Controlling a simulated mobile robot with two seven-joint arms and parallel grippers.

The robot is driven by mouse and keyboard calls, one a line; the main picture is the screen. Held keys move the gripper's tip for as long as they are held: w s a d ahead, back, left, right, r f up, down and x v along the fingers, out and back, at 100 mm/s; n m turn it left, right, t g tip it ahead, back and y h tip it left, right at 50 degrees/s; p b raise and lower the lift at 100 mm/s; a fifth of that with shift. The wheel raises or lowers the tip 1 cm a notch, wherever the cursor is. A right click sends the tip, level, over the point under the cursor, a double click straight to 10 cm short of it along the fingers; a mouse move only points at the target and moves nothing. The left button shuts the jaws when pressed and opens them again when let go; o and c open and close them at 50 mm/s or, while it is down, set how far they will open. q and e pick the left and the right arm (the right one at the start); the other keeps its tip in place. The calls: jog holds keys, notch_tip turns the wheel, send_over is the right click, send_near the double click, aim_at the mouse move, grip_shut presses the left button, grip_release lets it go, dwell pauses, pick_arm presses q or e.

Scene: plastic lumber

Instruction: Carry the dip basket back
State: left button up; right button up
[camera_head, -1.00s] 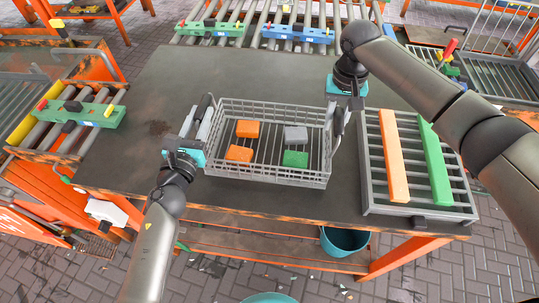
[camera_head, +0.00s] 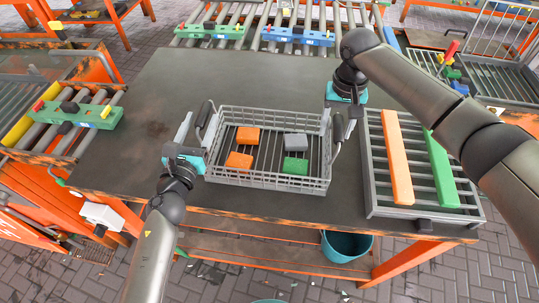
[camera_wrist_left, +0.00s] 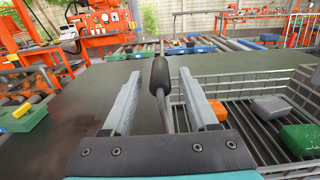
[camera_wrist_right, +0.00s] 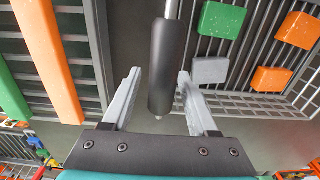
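The grey wire dip basket (camera_head: 268,181) stands on the dark table in the head view, with two orange blocks (camera_head: 239,160), a grey block (camera_head: 295,141) and a green block (camera_head: 295,166) inside. Its black-gripped handles rise at the left (camera_head: 204,113) and right (camera_head: 338,128) ends. My left gripper (camera_head: 197,127) is at the left handle; in the left wrist view, its open fingers (camera_wrist_left: 160,95) stand on either side of this handle with gaps. My right gripper (camera_head: 343,113) is at the right handle; in the right wrist view, its open fingers (camera_wrist_right: 158,90) straddle the black grip (camera_wrist_right: 162,65), apart from it.
A grey slatted rack (camera_head: 369,180) with an orange bar (camera_head: 397,155) and a green bar (camera_head: 441,168) lies right of the basket. Roller conveyors stand at the back (camera_head: 270,20) and left (camera_head: 75,145). The table (camera_head: 230,75) behind the basket is clear.

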pick_arm(q)
jog(key=s+a, duration=0.2)
jog(key=s, duration=0.9)
jog(key=shift+s, duration=0.4)
pick_arm(e)
notch_tip(320, 180, up, 12)
jog(key=shift+r, duration=0.1)
dwell(0.5)
